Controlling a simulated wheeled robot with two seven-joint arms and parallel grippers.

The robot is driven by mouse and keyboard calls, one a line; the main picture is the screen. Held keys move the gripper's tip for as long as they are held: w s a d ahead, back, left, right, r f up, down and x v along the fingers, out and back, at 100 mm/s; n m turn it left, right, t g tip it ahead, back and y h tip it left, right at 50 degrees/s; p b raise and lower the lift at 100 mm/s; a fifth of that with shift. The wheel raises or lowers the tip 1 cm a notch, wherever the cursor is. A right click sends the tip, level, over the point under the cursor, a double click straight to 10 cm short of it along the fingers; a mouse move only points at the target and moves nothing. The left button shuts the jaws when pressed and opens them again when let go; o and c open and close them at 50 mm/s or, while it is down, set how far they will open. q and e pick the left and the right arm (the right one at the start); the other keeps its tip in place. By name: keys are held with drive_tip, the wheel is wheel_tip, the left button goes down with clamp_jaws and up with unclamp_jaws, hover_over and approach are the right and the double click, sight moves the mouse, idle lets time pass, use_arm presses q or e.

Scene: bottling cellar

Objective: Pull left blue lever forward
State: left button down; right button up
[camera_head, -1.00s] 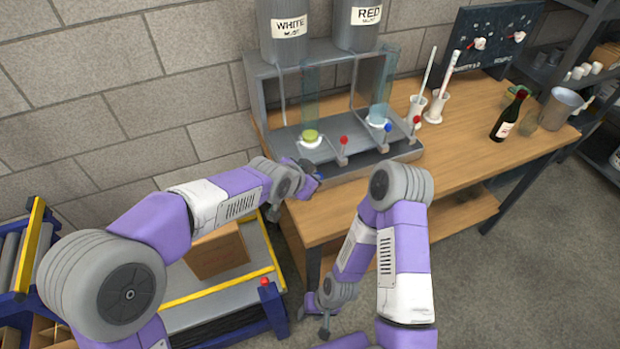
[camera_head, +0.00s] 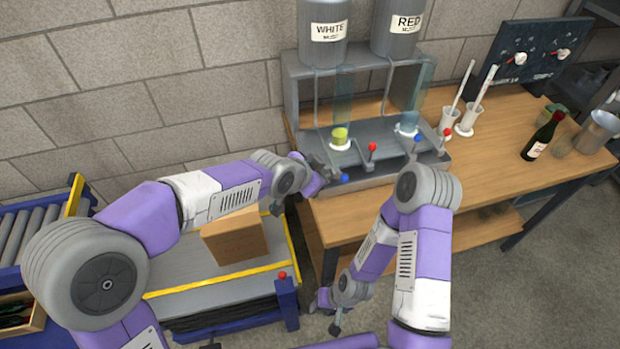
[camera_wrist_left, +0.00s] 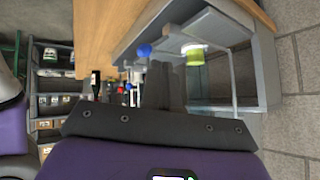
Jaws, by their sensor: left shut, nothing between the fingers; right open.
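The left blue lever's round knob (camera_head: 344,178) shows at the front left of the grey filling stand (camera_head: 385,176). It sits lower in the picture than the other lever knobs. My left gripper (camera_head: 331,171) is shut and empty, just left of this knob. In the left wrist view, the blue knob (camera_wrist_left: 144,50) shows just beyond the shut fingers (camera_wrist_left: 164,66), slightly left of them. Whether they touch it, I cannot tell. Much of the lever's shaft is hidden. My right gripper (camera_head: 331,316) is open and empty, low in front of the table.
Left red (camera_head: 372,147), right blue (camera_head: 417,138) and right red (camera_head: 447,132) knobs stand along the stand. A yellow-green cylinder (camera_head: 340,136) is behind the left pair. A dark bottle (camera_head: 542,138) stands on the table's right. A cardboard box (camera_head: 235,237) sits on the conveyor at left.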

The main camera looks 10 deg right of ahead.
use_arm(q)
drive_tip(key=s+a+r+p, duration=0.1)
drive_tip(key=s+a+r, duration=0.2)
drive_tip(key=s, duration=0.2)
drive_tip(key=shift+s+a+r, duration=0.25)
drive_tip(key=shift+a+r, duration=0.15)
